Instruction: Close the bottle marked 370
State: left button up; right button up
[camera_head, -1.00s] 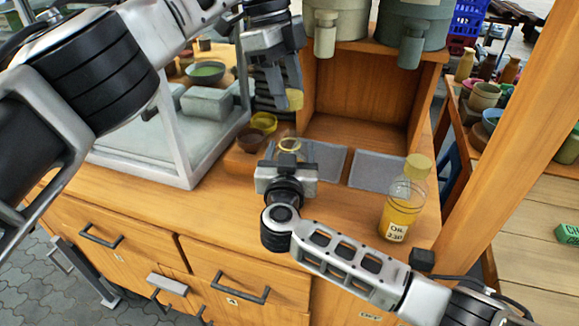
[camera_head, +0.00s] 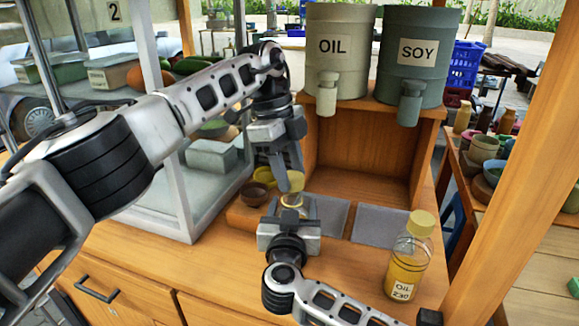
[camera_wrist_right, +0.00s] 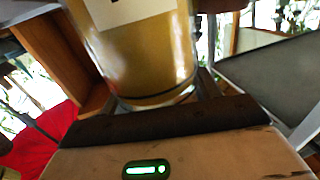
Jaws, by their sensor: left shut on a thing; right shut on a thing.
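My right gripper (camera_head: 290,222) is shut on a clear bottle of amber liquid; its rim shows as a gold ring (camera_head: 292,201) in the head view. The right wrist view shows the bottle (camera_wrist_right: 150,60) between the fingers, with a cut-off label whose number I cannot read. My left gripper (camera_head: 291,185) points down just above and behind that rim. It is shut on the yellow cap, which its fingers now mostly hide. I cannot tell whether cap and rim touch.
Grey mats (camera_head: 380,227) lie behind the grippers. Small brown bowls (camera_head: 254,193) sit on a wooden board to the left. OIL (camera_head: 338,75) and SOY (camera_head: 412,80) dispensers stand on the wooden shelf. A glass case (camera_head: 205,205) borders the left.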

pick_arm(q)
jog(key=shift+f, duration=0.7)
jog(key=shift+f, duration=0.55)
jog(key=o, duration=0.7)
pick_arm(e)
grip_shut()
pick_arm(q)
jog(key=shift+o, duration=1.2)
jog(key=shift+r, duration=2.25)
jog(key=shift+c, duration=0.3)
